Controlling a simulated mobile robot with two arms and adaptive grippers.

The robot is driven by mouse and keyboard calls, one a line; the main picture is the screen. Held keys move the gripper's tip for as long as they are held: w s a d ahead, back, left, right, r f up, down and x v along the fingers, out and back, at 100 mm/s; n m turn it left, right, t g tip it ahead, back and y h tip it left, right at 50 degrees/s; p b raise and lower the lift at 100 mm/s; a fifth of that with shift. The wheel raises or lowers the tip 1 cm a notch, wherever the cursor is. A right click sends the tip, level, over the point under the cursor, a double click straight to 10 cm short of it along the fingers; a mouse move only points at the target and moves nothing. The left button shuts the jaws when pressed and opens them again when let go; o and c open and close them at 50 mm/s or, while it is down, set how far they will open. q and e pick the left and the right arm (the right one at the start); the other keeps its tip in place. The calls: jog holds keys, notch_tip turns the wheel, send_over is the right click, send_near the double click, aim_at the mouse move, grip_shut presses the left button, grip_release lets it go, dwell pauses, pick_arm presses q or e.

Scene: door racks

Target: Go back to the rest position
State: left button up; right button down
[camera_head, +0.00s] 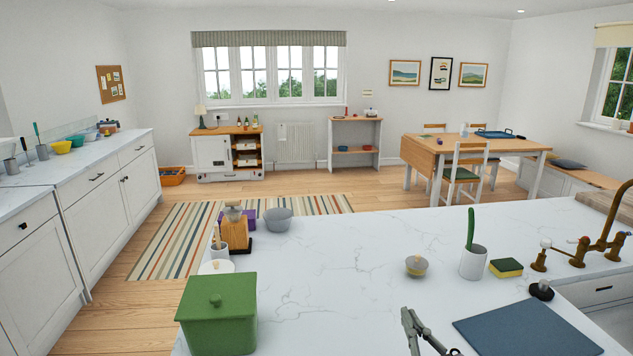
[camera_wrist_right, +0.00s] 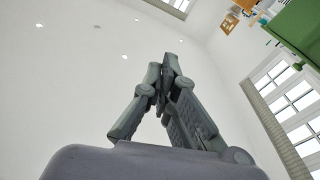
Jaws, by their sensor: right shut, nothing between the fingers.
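My right gripper (camera_head: 428,335) shows at the bottom of the head view, over the near part of the white marble counter (camera_head: 340,275). It is shut and empty. In the right wrist view the gripper (camera_wrist_right: 168,62) points up toward the ceiling, its fingertips together with nothing between them. My left gripper is not in the head view.
A green lidded box (camera_head: 217,320) stands at the counter's left front. A blue-grey mat (camera_head: 525,328) lies right of my gripper. A small lidded bowl (camera_head: 416,266), a white cup (camera_head: 473,262), a sponge (camera_head: 506,267) and a brass tap (camera_head: 600,235) stand behind. The counter's middle is clear.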

jog(key=s+d+f+m+g+h, duration=0.1)
jog(key=s+f+g, duration=0.1)
jog(key=f, duration=0.3)
jog(key=s+d+f+m+g+h, duration=0.1)
jog(key=s+d+f+g+h, duration=0.1)
jog(key=s+f+g, duration=0.1)
jog(key=s+d+f+m+g+h, duration=0.1)
jog(key=s+f+g+h, duration=0.1)
jog(key=s+f, duration=0.3)
jog(key=shift+d+f+m, duration=0.2)
jog(key=shift+f, duration=0.45)
jog(key=shift+d+f+m, duration=0.2)
jog(key=shift+f, duration=0.45)
jog(key=s+a+f+g, duration=0.1)
jog(key=s+f+g, duration=0.3)
jog(key=s, duration=0.5)
jog(key=s+f+g, duration=0.4)
jog(key=s+f, duration=0.1)
jog(key=s, duration=0.4)
notch_tip(320, 180, down, 33)
jog(key=s+n+g+b, duration=0.1)
jog(key=s+g+b, duration=0.1)
jog(key=b, duration=0.4)
jog(key=s+d+f+g+b, duration=0.1)
jog(key=s+f+b, duration=0.3)
jog(key=s+f, duration=1.2)
notch_tip(320, 180, down, 3)
jog(key=shift+s+d+f+y, duration=0.2)
jog(key=shift+s+d+y, duration=0.1)
jog(key=shift+d, duration=0.55)
